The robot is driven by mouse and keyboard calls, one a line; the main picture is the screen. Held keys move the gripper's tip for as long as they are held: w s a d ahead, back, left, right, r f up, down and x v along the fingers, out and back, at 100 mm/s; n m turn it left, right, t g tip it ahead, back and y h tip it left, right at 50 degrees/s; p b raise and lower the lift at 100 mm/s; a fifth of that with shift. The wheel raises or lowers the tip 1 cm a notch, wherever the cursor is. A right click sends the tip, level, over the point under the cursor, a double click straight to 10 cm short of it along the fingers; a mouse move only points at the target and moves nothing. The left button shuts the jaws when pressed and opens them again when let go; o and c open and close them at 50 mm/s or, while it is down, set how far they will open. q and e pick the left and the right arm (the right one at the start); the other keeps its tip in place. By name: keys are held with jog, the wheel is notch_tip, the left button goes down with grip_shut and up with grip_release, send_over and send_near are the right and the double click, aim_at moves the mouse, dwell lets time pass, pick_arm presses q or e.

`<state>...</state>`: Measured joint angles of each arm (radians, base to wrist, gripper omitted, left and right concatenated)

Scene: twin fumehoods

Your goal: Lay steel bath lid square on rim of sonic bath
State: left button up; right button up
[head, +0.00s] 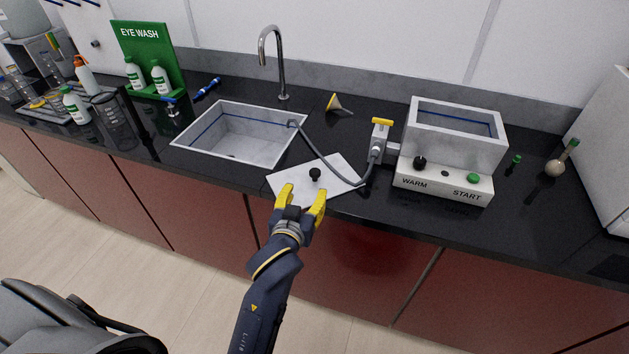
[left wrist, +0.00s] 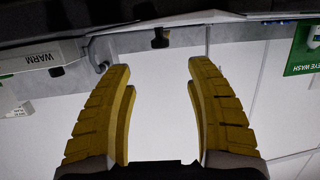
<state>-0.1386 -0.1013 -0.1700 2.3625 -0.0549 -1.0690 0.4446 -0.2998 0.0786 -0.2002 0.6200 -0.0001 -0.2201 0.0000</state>
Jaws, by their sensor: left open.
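The steel bath lid (head: 338,168) is a pale flat plate with a black knob (head: 315,174). It lies on the dark counter between the sink and the sonic bath, near the front edge, turned at an angle to the bath. The sonic bath (head: 484,150) is a grey open-topped box with WARM and START on its front; its rim is uncovered. My left gripper (head: 302,196) is open and empty at the lid's front side, fingers pointing at the knob. In the left wrist view the knob (left wrist: 160,38) shows beyond the gap between the fingertips (left wrist: 160,66). My right gripper is not seen.
A sink (head: 240,135) with a tall faucet (head: 271,60) lies left of the lid. A grey hose (head: 335,168) passes over the lid area to a yellow-handled valve (head: 380,135) beside the bath. A funnel (head: 337,103) and a small round flask (head: 558,165) stand nearby.

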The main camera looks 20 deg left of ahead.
pick_arm(q)
jog(key=n+t+y, duration=0.1)
jog(key=n+y, duration=0.2)
jog(key=y, duration=0.2)
send_near(315, 178)
jog(key=x, duration=1.1)
jog(key=shift+w+r, duration=0.1)
jog(key=shift+w, duration=0.25)
dwell(0.7)
jog(key=shift+c, duration=0.2)
grip_shut()
